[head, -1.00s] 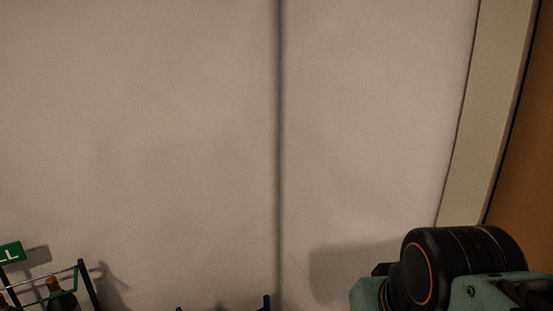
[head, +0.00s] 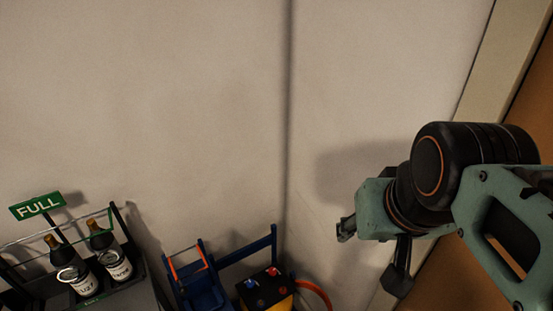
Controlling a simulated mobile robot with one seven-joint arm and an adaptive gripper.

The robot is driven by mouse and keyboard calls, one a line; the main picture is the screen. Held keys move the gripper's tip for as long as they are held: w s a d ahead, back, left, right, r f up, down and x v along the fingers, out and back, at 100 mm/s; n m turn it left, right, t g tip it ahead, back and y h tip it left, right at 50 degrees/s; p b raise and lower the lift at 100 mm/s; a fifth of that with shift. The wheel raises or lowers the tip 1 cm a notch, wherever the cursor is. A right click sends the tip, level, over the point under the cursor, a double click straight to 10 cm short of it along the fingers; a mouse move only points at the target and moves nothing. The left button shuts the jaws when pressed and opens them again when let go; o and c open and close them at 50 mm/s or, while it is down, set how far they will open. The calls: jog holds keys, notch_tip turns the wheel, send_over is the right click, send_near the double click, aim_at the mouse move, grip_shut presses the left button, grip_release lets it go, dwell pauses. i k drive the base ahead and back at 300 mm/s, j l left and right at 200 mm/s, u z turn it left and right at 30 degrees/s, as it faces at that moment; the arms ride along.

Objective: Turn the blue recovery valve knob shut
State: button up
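A small blue knob (head: 250,284) sits on the black top of a yellow-bodied gauge unit at the bottom of the head view. A red knob (head: 272,271) is beside it, a little up and to the right. The lower part of the unit is cut off by the picture edge. My gripper (head: 346,229) is at the end of my teal and black arm, up and to the right of the knobs, and apart from them. Its fingers are small and dark, and their opening cannot be made out.
A blue frame (head: 245,246) stands behind the unit, and an orange-red hose (head: 317,292) curves at its right. At left, a rack (head: 139,271) holds bottles (head: 109,256) under a green FULL sign (head: 37,205). A pale wall (head: 150,120) is behind.

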aim_at(250, 283)
jog(key=u, duration=0.75)
jog(key=k+j+z, duration=0.1)
jog(key=j, duration=0.2)
jog(key=k, duration=0.6)
jog(key=i+l+u, duration=0.45)
jog(key=i+l, duration=0.15)
jog(key=l, duration=0.3)
